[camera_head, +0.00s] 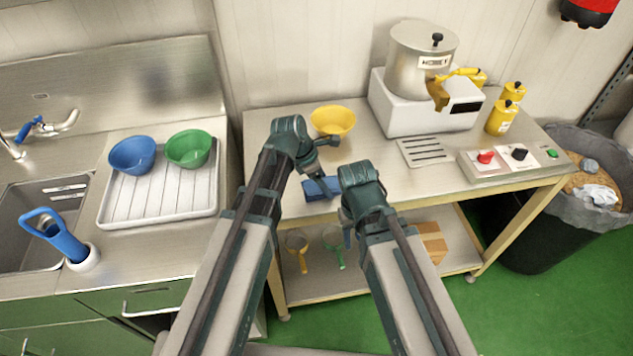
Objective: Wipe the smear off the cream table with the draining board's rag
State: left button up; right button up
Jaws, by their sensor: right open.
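The blue rag (318,190) lies folded on the front part of the cream table (390,180), between my two grippers and partly covered by them. My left gripper (324,158) is over the table just behind the rag; its fingers are too small and overlapped to tell whether they are open or touch the cloth. My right gripper (346,215) is open at the table's front edge, just right of the rag. I see no smear; the arms hide part of the tabletop. The draining board (160,215) holds no rag in view.
A yellow bowl (333,120) stands behind the grippers. Blue (133,155) and green (189,148) bowls sit on the draining board. A bin (545,215) stands beyond.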

aim_at(336, 183)
pick_arm(q)
jog(key=shift+d, duration=0.35)
jog(key=shift+w, duration=0.1)
jog(key=shift+w+d, duration=0.25)
jog(key=shift+d, duration=0.65)
jog(key=shift+w+d, duration=0.25)
jog(key=shift+d, duration=0.6)
jog(key=shift+f, duration=0.1)
jog(key=shift+s, duration=0.1)
jog(key=shift+a, duration=0.15)
jog(key=shift+s+a, duration=0.15)
jog(key=shift+a, duration=0.25)
jog(key=shift+s+a, duration=0.15)
jog(key=shift+a, duration=0.5)
jog(key=shift+s+a, duration=0.15)
jog(key=shift+a, duration=0.5)
